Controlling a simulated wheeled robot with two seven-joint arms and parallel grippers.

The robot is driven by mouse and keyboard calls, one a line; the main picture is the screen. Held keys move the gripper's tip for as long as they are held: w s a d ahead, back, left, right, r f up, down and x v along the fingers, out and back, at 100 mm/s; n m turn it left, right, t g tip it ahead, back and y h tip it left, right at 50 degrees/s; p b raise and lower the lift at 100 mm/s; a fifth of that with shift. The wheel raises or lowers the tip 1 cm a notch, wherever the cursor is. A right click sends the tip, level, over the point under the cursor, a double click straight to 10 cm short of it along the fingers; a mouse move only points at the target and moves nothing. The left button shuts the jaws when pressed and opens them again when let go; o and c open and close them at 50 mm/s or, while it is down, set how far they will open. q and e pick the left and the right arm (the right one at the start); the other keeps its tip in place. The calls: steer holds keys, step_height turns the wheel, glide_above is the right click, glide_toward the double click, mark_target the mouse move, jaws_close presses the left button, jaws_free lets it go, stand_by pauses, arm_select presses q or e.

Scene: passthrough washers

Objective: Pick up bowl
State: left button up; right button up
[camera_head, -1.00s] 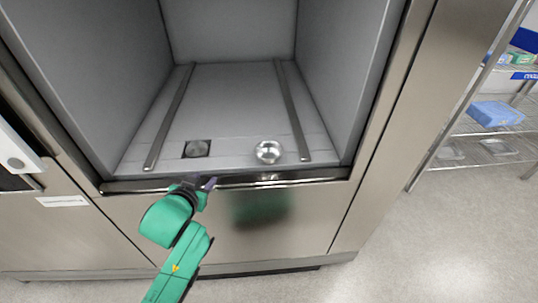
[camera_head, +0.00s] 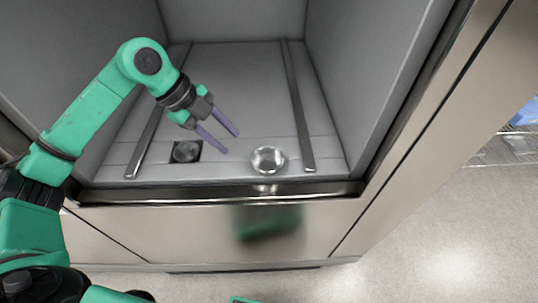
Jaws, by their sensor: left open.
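A small shiny metal bowl (camera_head: 268,159) sits on the washer chamber floor (camera_head: 235,85), close to the front sill and right of centre. My left gripper (camera_head: 232,143) is inside the chamber opening, up and to the left of the bowl. Its two purple fingers are apart, with nothing between them, and point down and right toward the bowl. The fingers look apart from the bowl. My right gripper is not in view.
Two metal rails run front to back on the chamber floor; the right rail (camera_head: 298,105) is right of the bowl. A dark round drain (camera_head: 187,151) lies left of it. The metal front sill (camera_head: 220,192) and chamber side walls bound the space. A wire shelf (camera_head: 518,147) stands far right.

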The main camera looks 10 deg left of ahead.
arm_select(q)
steer(key=p, duration=0.1)
glide_toward(257, 168)
steer(key=x, duration=0.3)
steer(key=shift+w+f, duration=0.15)
steer(key=shift+w, duration=0.15)
steer(key=x, duration=0.2)
steer(key=p+x, duration=0.1)
steer(key=x, duration=0.3)
steer(key=shift+s+d+f, duration=0.2)
steer(key=shift+f, duration=0.05)
steer(key=shift+w+d+f, duration=0.1)
steer(key=shift+w+f, duration=0.05)
steer(key=shift+f, duration=0.15)
jaws_close()
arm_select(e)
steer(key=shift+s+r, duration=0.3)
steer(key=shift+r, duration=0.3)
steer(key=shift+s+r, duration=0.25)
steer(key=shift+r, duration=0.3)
